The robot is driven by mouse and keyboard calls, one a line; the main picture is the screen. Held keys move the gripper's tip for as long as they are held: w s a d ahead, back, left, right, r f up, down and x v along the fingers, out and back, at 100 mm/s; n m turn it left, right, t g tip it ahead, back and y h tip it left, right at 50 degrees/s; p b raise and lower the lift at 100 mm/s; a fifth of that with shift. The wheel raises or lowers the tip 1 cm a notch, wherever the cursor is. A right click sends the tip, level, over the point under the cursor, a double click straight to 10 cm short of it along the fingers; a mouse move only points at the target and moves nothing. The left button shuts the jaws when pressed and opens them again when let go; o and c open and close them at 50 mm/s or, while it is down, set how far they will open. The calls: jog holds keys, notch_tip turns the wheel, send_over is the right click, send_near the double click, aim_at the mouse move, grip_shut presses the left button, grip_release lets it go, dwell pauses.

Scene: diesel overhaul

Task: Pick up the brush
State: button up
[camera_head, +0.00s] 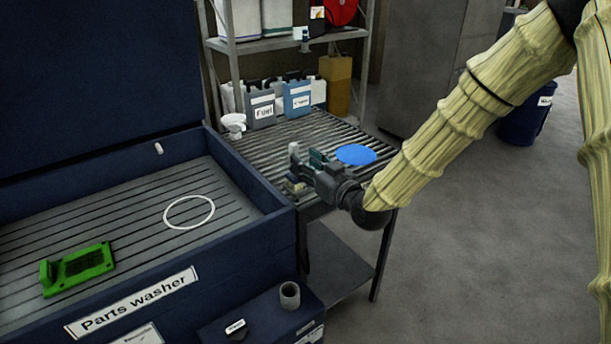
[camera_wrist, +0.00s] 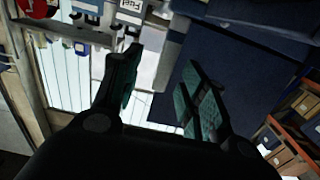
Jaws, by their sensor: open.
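My gripper (camera_head: 308,165) is in the middle of the head view, over the near left part of the slatted table. In the wrist view its two dark green-padded fingers (camera_wrist: 160,78) stand wide apart with nothing between them. A small tan and dark object (camera_head: 295,187) shows just below the gripper at the table's near left corner. It may be the brush, but it is partly hidden and too small to tell. No brush is clear in the wrist view.
The blue parts washer (camera_head: 245,180) stands at left with its lid raised. A green bracket (camera_head: 78,268) and a white ring (camera_head: 189,212) lie inside. On the slatted table (camera_head: 262,152) are a blue disc (camera_head: 356,154) and several canisters (camera_head: 297,100). Open floor lies at right.

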jog(key=x, duration=0.2)
jog(key=p+x, duration=0.1)
jog(key=x, duration=0.1)
jog(key=shift+s+a, duration=0.15)
jog(key=shift+a, duration=0.25)
jog(key=shift+w, duration=0.35)
jog(key=shift+w+a, duration=0.15)
jog(key=shift+a, duration=0.15)
jog(key=shift+d, duration=0.1)
grip_shut()
